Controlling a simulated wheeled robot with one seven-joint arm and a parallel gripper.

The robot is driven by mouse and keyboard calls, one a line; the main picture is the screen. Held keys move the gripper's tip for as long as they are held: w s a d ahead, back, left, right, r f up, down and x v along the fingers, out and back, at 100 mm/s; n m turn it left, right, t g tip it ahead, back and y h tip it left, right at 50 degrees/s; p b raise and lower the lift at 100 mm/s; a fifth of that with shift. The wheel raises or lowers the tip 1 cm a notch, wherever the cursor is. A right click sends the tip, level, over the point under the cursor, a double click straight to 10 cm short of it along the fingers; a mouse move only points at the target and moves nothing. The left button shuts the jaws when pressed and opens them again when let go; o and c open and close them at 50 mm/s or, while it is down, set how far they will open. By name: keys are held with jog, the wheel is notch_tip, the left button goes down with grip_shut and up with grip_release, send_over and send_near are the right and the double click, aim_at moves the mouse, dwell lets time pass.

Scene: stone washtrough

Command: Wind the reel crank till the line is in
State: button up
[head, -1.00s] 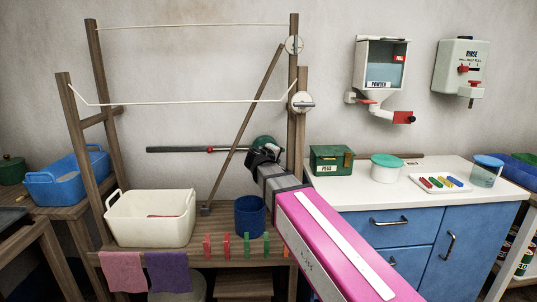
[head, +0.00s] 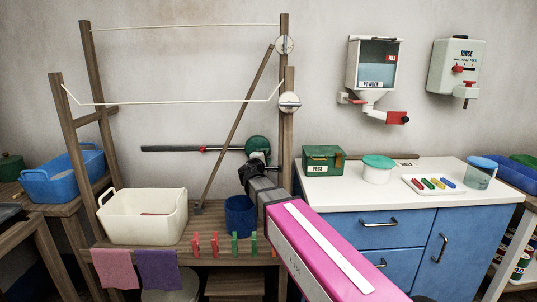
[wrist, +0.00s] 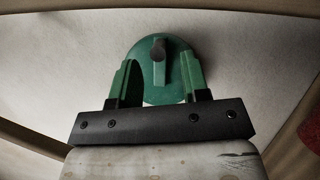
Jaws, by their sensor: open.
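In the wrist view the reel (wrist: 148,92) faces me, with a crank arm (wrist: 162,74) and a dark round knob (wrist: 158,50). My gripper (wrist: 158,66) is open. Its green fingers stand left and right of the crank, with visible gaps; contact cannot be seen. In the head view my gripper (head: 258,161) is at the reel's lower edge, partly hidden by my arm. A horizontal bar (head: 170,149) with a red mark (head: 203,149) runs left from the reel.
Pale lines (head: 180,102) span the wooden frame, with round pulleys (head: 290,102) on the right post. A diagonal wooden strut (head: 236,115) stands left of the reel. A cream tub (head: 143,217), blue pot (head: 239,216) and pegs are below. A counter (head: 385,192) stands right.

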aim_at(269, 153)
jog(key=shift+x, duration=2.2)
grip_shut()
jog(key=shift+f, duration=0.1)
